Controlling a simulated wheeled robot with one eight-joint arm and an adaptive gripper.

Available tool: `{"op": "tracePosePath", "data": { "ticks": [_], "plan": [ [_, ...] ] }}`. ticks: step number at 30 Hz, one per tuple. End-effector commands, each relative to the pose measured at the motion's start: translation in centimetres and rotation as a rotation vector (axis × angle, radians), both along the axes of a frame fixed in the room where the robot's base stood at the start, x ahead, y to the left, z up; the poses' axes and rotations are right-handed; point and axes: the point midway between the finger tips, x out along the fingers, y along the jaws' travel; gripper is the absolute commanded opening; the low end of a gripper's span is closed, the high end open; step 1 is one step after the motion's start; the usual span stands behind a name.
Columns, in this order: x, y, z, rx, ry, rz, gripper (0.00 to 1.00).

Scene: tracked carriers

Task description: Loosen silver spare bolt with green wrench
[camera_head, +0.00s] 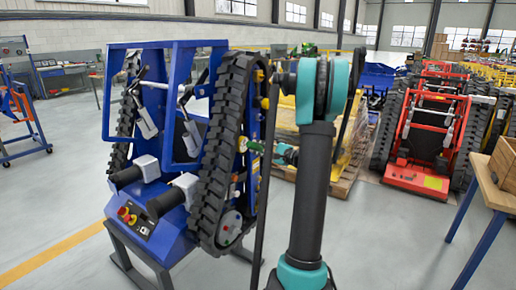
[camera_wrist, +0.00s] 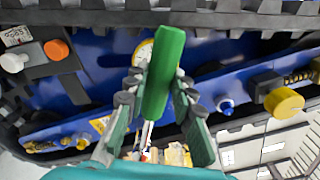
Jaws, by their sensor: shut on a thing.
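The green wrench (camera_wrist: 166,68) is between the fingers of my gripper (camera_wrist: 160,84) in the wrist view. Its green end points away from the palm, and a thin silver part shows between the fingers. In the head view my gripper (camera_head: 283,152) is beside the right side of the blue tracked carrier (camera_head: 185,103), with the green wrench (camera_head: 255,147) reaching toward it. A small blue-and-silver fitting (camera_wrist: 227,105) is on the carrier's blue side panel, right of the gripper. I cannot tell which fitting is the silver spare bolt; the wrench and fingers hide part of the panel.
The carrier's black track (camera_head: 222,150) runs close to my gripper. A yellow knob (camera_wrist: 283,102) and an orange knob (camera_wrist: 56,49) stick out of the panel. A red carrier (camera_head: 430,140) and a wooden-topped table (camera_head: 492,185) stand to the right.

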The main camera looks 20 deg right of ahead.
Motion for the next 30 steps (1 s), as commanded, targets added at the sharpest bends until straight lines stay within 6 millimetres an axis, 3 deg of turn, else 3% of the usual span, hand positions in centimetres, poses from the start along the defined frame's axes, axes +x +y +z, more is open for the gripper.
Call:
{"op": "tracePosePath", "data": {
  "ticks": [30],
  "plan": [
    [0.06, -0.22, 0.31, 0.019, 0.013, 0.001, 0.0]
  ]
}}
